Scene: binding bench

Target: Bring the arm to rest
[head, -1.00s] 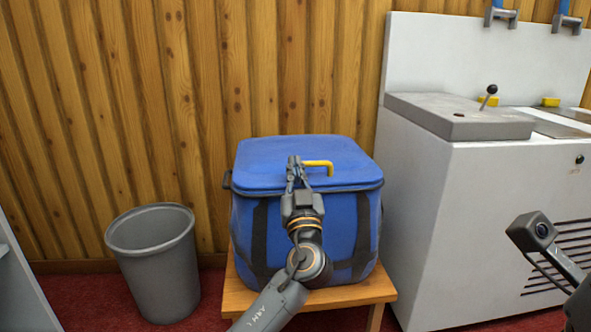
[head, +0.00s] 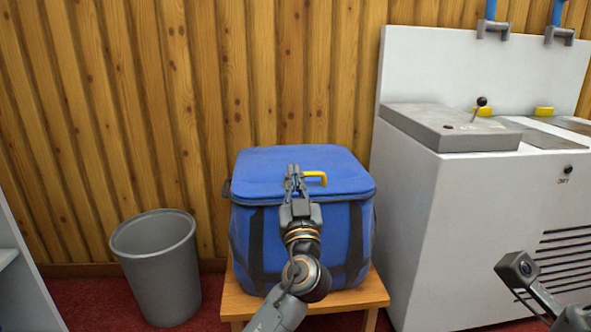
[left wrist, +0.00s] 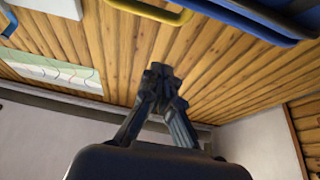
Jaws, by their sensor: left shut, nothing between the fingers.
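My left gripper (head: 295,172) is shut and empty, pointing up in the head view in front of the blue cooler bag (head: 262,165). Its fingertips appear just left of the bag's yellow handle (head: 316,178) and do not hold it. In the left wrist view the shut fingers (left wrist: 160,72) show nothing between them. The yellow handle (left wrist: 150,10) and a blue edge of the bag (left wrist: 250,20) show above, apart from the fingertips. Part of my right arm shows at the lower right of the head view, but its gripper fingers do not.
The bag stands on a wooden stool (head: 238,303). A grey bin (head: 155,268) stands to its left, and a white machine (head: 470,215) with a lever stands close on its right. A wood-panelled wall (head: 200,110) is behind. A pale shelf edge (head: 20,265) is at far left.

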